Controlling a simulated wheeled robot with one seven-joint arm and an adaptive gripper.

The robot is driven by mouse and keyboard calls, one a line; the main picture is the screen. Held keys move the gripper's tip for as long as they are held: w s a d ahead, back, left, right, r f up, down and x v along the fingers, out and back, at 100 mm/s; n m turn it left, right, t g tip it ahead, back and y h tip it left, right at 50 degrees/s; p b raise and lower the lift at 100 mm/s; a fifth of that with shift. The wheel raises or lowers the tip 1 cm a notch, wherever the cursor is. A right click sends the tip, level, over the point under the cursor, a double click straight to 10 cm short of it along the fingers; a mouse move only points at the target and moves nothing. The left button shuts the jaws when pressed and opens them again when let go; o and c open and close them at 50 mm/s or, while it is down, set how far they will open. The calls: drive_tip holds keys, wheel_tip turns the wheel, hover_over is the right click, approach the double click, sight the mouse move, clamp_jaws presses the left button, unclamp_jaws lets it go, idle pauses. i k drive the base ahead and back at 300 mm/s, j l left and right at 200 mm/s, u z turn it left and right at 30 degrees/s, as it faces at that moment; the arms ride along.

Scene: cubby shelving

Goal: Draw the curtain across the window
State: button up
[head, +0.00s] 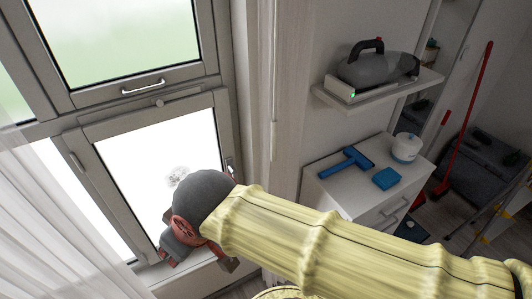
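The window (165,150) has white-grey frames and bright panes. A sheer white curtain (45,235) hangs in folds at the lower left, over the left part of the window. Pale hanging folds, seemingly more curtain (291,70), stand at the window's right side, with a thin white rod (273,85) along them. My arm, in a yellow ribbed sleeve, reaches from the lower right to the window. My gripper (198,262) is by the lower sash and sill, apart from the left curtain. Its fingers are partly hidden by the wrist, so I cannot tell their opening or whether they hold anything.
A wall shelf (375,95) with a grey appliance (377,70) juts out at the right. Below it, a white cabinet (345,195) holds a blue squeegee (346,163), a blue block (386,179) and a white tub (406,148). A red-handled broom (465,120) stands farther right.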

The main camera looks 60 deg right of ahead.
sight(268, 137)
drive_tip(key=z, duration=1.7)
